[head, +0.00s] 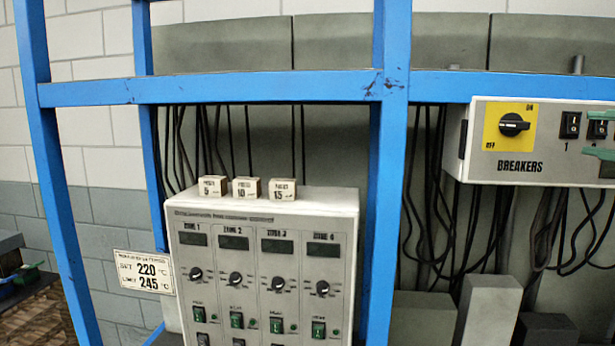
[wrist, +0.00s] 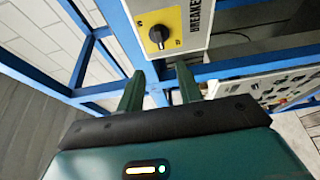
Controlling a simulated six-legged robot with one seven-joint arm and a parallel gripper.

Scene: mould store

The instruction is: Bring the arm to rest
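My gripper (wrist: 158,88) shows in the wrist view as two green fingers spread apart with nothing between them. In the head view its green fingertips (head: 599,134) show at the right edge, in front of the breaker box (head: 520,180). The rest of my arm is out of that view. In the wrist view the breaker box (wrist: 196,42) lies beyond the fingertips, with its black rotary knob (wrist: 157,36) on a yellow plate. I cannot tell whether the fingers touch the box. Part of the breaker row is hidden behind the fingertips.
A blue steel frame (head: 250,87) spans the view. A zone controller (head: 265,220) stands left of the breaker box, with three small timer blocks (head: 246,189) on top. A temperature sign (head: 143,272) hangs at left. Dark cables (head: 430,200) hang behind; grey blocks (head: 488,310) stand below.

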